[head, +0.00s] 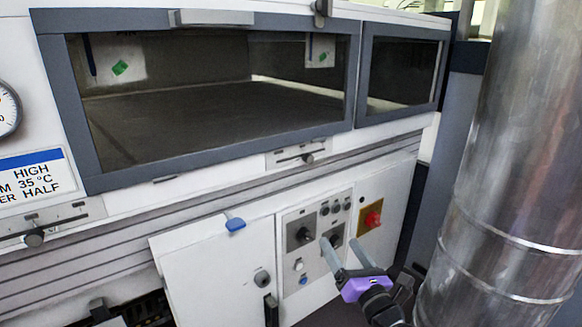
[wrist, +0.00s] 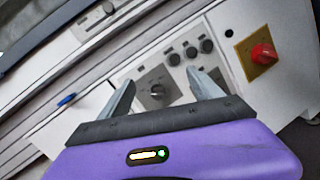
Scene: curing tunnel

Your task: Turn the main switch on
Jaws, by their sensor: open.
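A red rotary knob (head: 373,219) on a yellow plate (head: 363,229) sits at the right of the control cabinet and looks like the main switch. It also shows at the right of the wrist view (wrist: 263,54). My gripper (head: 340,244) is open and empty in front of the grey control panel, left of and below the red knob. In the head view a finger partly hides the panel's right black knob (head: 335,240).
The grey panel also has a left black knob (head: 303,235) and several round black buttons (head: 335,208). A white door (head: 215,270) stands left of it, with a blue-tipped lever (head: 235,224) above. A large metal duct (head: 500,170) stands close on the right.

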